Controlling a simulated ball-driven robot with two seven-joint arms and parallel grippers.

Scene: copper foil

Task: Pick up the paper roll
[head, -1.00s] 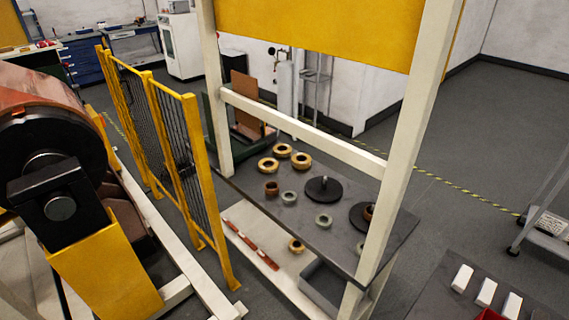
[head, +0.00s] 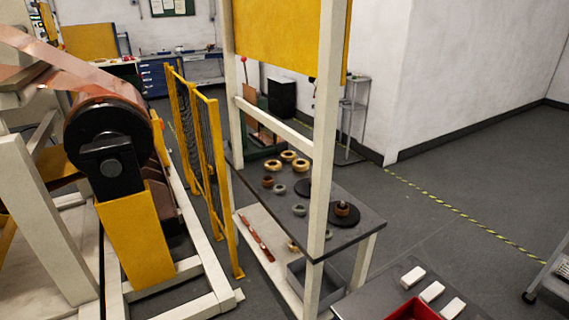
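Several ring-shaped rolls lie on the dark table inside the white frame. Tan rolls (head: 289,156) sit toward its back. A brown roll (head: 267,181) and grey-green rolls (head: 279,189) are nearer. Another brown roll (head: 342,209) rests on a black disc (head: 345,215) near the right end. I cannot tell which of these is the paper roll. A frame post hides part of the table and a second black disc. Neither of my grippers is in view.
The dark table (head: 345,191) stands behind white posts (head: 325,130), with a lower shelf holding a grey bin (head: 338,287). A yellow fence (head: 218,185) and a copper roll machine (head: 110,125) are left. A red bin (head: 414,310) and white blocks (head: 433,291) are front right.

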